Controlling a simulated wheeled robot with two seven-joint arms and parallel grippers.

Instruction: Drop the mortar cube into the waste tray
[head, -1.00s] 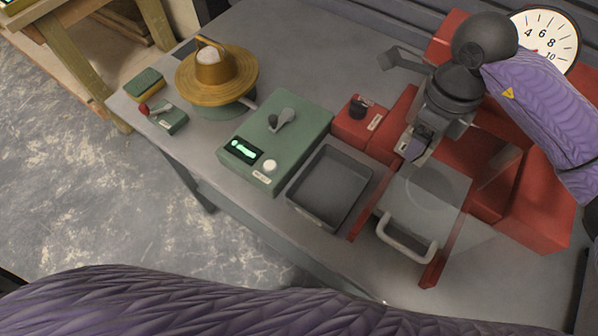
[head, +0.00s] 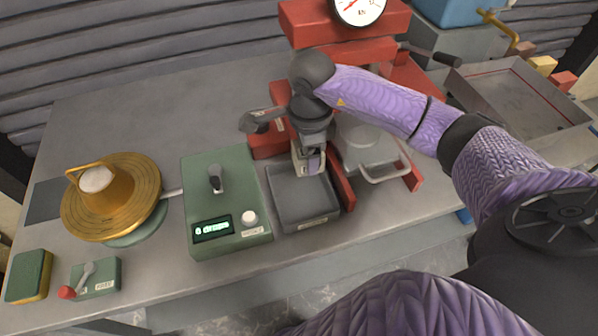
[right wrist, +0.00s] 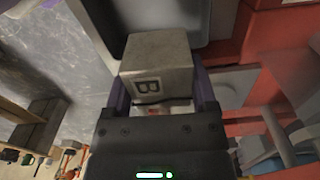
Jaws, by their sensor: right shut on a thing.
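The mortar cube (right wrist: 158,65) is a grey block marked "B". In the right wrist view it sits between the two purple fingers of my right gripper (right wrist: 163,95), which is shut on it. In the head view this gripper (head: 313,166) points down at the back part of the waste tray, with the cube mostly hidden by the gripper. The waste tray (head: 307,219) is a dark grey, shallow, open tray on the bench. Its visible floor looks empty. It also shows behind the cube in the right wrist view (right wrist: 127,12). My left gripper is not in view.
A green box with a lit display (head: 226,205) stands left of the tray. The red press (head: 345,47) with its dial is behind, and a clear guard with a grey handle (head: 385,173) is right of the tray. A brass-coloured round table (head: 110,195) stands further left.

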